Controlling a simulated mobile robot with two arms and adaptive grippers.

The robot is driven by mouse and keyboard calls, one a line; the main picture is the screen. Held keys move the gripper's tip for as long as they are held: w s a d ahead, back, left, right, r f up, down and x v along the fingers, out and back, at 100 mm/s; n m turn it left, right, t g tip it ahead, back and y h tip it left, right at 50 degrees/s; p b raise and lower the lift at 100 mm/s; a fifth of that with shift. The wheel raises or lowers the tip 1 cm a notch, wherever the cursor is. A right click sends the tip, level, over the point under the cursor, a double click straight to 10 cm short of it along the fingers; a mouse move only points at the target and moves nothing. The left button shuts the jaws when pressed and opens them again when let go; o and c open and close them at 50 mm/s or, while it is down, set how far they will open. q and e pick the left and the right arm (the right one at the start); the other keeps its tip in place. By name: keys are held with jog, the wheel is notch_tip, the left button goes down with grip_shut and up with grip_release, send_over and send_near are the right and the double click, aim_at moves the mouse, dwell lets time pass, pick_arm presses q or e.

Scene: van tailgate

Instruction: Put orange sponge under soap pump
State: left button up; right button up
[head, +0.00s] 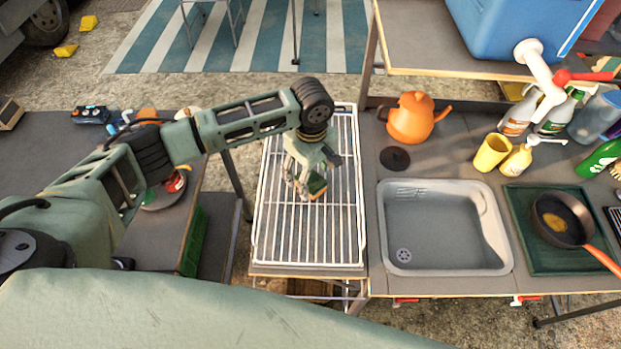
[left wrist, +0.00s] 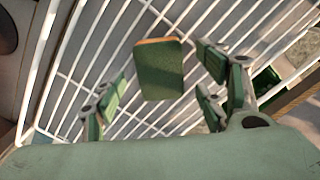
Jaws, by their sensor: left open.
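The orange sponge (head: 318,188) has a dark green face and an orange edge. It is by my left gripper (head: 308,182), over the white wire rack (head: 263,225). In the left wrist view the sponge (left wrist: 160,72) shows its green side, between and beyond the spread fingers of my left gripper (left wrist: 160,88). No finger visibly touches it. The soap pump (head: 517,160) is a yellow bottle with a white pump head, standing on the counter behind the sink, right of a yellow cup. My right gripper is not in view.
The grey sink (head: 440,235) lies between the rack and a green mat (head: 525,203) with a pan (head: 553,213). An orange kettle (head: 415,118), a yellow cup (head: 492,153) and spray bottles (head: 518,115) stand behind. The counter behind the sink's left part is fairly clear.

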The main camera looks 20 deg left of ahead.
pick_arm(q)
jog(key=shift+f, duration=1.15)
jog(key=c, duration=0.7)
jog(key=shift+c, duration=0.7)
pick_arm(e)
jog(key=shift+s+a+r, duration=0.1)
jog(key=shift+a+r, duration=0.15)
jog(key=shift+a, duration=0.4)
pick_arm(q)
jog(key=shift+r, duration=0.1)
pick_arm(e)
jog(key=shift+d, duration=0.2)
